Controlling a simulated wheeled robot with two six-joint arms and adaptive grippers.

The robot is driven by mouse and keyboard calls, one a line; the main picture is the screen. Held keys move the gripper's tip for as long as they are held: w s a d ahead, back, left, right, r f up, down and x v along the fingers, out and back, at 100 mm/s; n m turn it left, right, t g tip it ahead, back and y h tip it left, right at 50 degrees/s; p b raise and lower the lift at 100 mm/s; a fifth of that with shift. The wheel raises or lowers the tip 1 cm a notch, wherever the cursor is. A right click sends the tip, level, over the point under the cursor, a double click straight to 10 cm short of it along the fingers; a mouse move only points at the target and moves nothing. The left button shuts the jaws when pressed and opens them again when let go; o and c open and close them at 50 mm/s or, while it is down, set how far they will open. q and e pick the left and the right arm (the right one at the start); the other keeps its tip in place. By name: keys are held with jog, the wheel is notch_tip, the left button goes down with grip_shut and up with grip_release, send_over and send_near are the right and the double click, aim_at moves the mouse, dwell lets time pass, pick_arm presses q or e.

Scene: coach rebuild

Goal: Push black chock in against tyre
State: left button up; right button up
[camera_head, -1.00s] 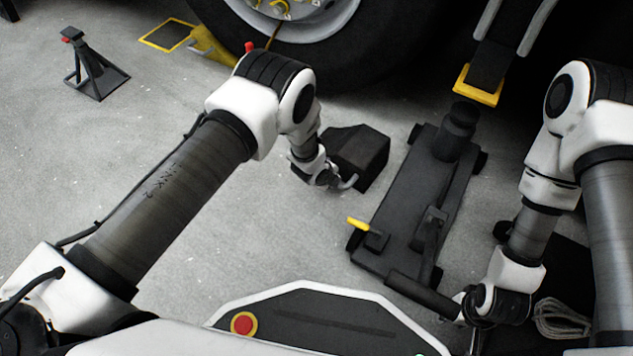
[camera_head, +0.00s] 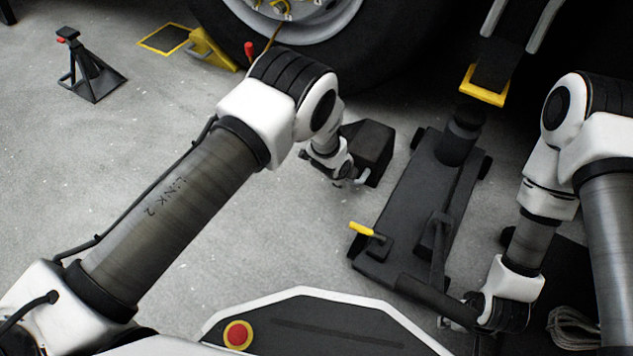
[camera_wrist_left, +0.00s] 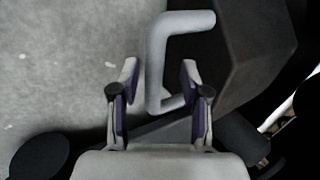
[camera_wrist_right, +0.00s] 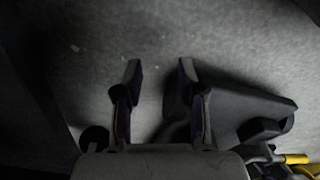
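The black chock (camera_head: 374,150) is a dark block on the floor in front of the large black tyre (camera_head: 405,62). In the head view a strip of floor shows between chock and tyre, partly hidden by my left arm. Its grey bent handle (camera_wrist_left: 157,62) shows in the left wrist view. My left gripper (camera_head: 350,178) is at the chock's near side; in the left wrist view its fingers (camera_wrist_left: 160,72) are apart, with the handle between them and not clamped. My right gripper (camera_head: 455,318) is low beside the jack's near end; its fingers (camera_wrist_right: 160,69) are apart and empty.
A black floor jack (camera_head: 415,205) lies close right of the chock. A yellow chock (camera_head: 212,50) stands at the tyre's left, by a yellow-edged plate (camera_head: 165,39). A jack stand (camera_head: 90,72) is far left. Coiled rope (camera_head: 575,328) lies lower right.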

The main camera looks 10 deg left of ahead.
pick_arm(q)
jog(key=shift+f, duration=0.25)
pick_arm(e)
jog(key=shift+s+f, duration=0.1)
jog(key=shift+f, duration=0.15)
pick_arm(q)
jog(key=shift+p+v, duration=0.75)
jog(key=shift+v, duration=0.05)
pick_arm(e)
jog(key=shift+s+r, duration=0.3)
jog(key=shift+r, duration=0.3)
pick_arm(q)
jog(key=p+v, duration=0.5)
jog(key=shift+s+r, duration=0.15)
pick_arm(e)
notch_tip(320, 180, up, 6)
jog(key=s, duration=0.1)
jog(key=shift+s+g, duration=0.3)
jog(key=shift+g, duration=0.1)
jog(key=shift+f, duration=0.15)
